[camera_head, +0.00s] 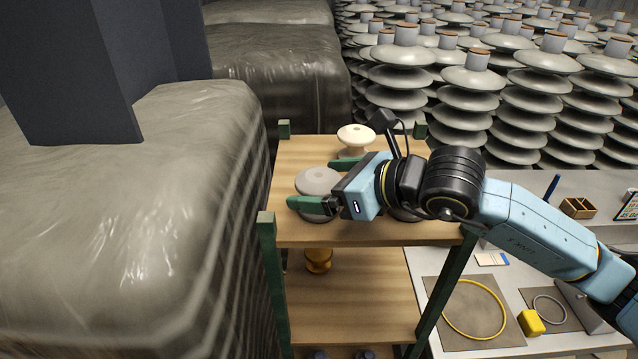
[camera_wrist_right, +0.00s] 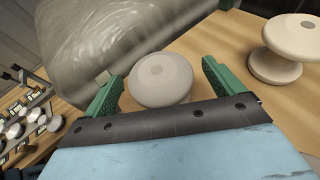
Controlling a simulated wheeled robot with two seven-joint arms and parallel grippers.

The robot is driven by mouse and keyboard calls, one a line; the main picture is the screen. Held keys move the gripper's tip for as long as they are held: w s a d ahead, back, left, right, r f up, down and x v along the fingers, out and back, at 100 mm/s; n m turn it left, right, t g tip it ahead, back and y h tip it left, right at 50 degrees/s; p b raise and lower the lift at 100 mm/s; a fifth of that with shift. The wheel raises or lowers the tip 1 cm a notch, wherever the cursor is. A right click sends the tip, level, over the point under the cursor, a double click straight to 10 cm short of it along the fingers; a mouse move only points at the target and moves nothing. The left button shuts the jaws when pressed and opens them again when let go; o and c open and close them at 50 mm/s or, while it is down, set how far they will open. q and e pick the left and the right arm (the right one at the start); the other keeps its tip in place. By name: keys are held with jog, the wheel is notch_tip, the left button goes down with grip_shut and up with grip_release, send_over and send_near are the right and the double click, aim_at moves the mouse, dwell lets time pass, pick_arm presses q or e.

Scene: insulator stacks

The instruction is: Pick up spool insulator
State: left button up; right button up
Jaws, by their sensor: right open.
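A grey spool insulator (camera_head: 318,181) stands upright on the top wooden shelf (camera_head: 290,156). My right gripper (camera_head: 318,184) is open with its green fingers on either side of this insulator. In the right wrist view the grey insulator (camera_wrist_right: 161,80) sits between the two open fingers (camera_wrist_right: 158,88), with a gap visible on each side. A cream spool insulator (camera_head: 355,137) stands behind the gripper on the same shelf, and it shows at the upper right in the right wrist view (camera_wrist_right: 290,48). Another grey piece is mostly hidden behind my right wrist. My left gripper is not in view.
Green posts (camera_head: 268,270) rise at the rack's corners. A brown insulator (camera_head: 318,260) stands on the lower shelf (camera_head: 350,300). Plastic-wrapped pallets (camera_head: 130,230) are close on the left. Tall insulator stacks (camera_head: 470,100) fill the back right. A white table (camera_head: 510,265) holds a yellow ring (camera_head: 473,335).

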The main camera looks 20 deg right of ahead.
jog(key=shift+x, duration=1.2)
jog(key=c, duration=1.3)
jog(key=shift+c, duration=0.2)
jog(key=shift+r, duration=0.1)
